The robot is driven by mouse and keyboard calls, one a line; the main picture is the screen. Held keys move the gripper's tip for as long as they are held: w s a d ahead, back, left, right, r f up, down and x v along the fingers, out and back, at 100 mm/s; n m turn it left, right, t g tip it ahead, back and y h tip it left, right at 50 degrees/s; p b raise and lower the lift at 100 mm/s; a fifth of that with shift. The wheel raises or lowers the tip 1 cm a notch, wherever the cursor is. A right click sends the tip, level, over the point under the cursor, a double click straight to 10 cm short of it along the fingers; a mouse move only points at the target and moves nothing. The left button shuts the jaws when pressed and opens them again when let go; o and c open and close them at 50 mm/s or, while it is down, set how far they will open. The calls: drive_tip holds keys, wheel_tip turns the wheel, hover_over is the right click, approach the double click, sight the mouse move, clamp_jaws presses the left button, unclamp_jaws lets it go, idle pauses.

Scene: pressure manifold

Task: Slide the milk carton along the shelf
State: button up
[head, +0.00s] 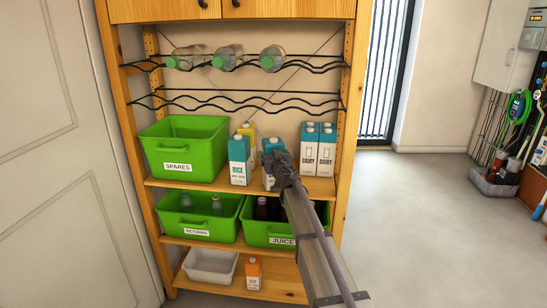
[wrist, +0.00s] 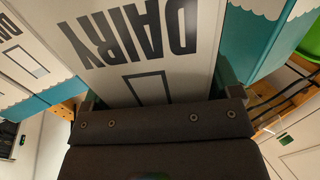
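A white and blue-topped carton (head: 268,180) stands upright on the middle shelf (head: 210,187), partly hidden behind my gripper (head: 284,166). In the wrist view this carton (wrist: 140,50) fills the centre and its face reads DAIRY, upside down. My gripper (wrist: 160,92) is right up against it, with one finger at each side of the carton. Whether the fingers press on it or stand slightly apart cannot be told. Two more DAIRY cartons (head: 317,150) stand close together to its right.
A RICE carton (head: 239,160) stands just left, with a yellow-topped carton (head: 246,131) behind. A green SPARES bin (head: 184,148) fills the shelf's left part. Wire racks (head: 245,97) with bottles hang above. Green RETURNS (head: 198,224) and JUICE (head: 278,236) bins sit below.

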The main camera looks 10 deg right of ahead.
drive_tip(key=c, duration=1.3)
drive_tip(key=w+d, duration=0.1)
drive_tip(key=w, duration=0.3)
drive_tip(key=w+d, duration=0.1)
drive_tip(key=w, duration=0.3)
drive_tip(key=w+d, duration=0.2)
drive_tip(key=w, duration=0.2)
drive_tip(key=shift+w, duration=0.15)
idle(0.3)
drive_tip(key=o, duration=1.6)
drive_tip(key=shift+o, duration=0.2)
